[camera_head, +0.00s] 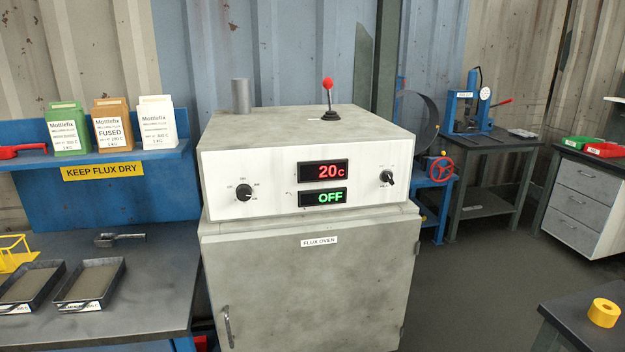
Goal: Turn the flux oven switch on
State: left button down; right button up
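The flux oven (305,275) stands in the middle of the view, a grey-white box with a closed door labelled FLUX OVEN. Its white front panel has a red display (323,172) reading 20c and a green display (322,197) reading OFF. A small black switch (387,178) sits on the panel right of the displays, its handle tilted. A round black dial (244,192) sits on the left of the panel. A lever with a red ball knob (328,84) stands upright on the oven's top. Neither of my grippers is in view.
A dark bench (150,275) with two trays (90,285) stands left of the oven, below a blue shelf holding three flux packages. At right are a blue press (468,110) on a table, a drawer cabinet and a yellow roll (604,312). The floor right of the oven is clear.

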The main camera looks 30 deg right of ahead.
aim_at(387, 176)
jog(key=z, duration=1.45)
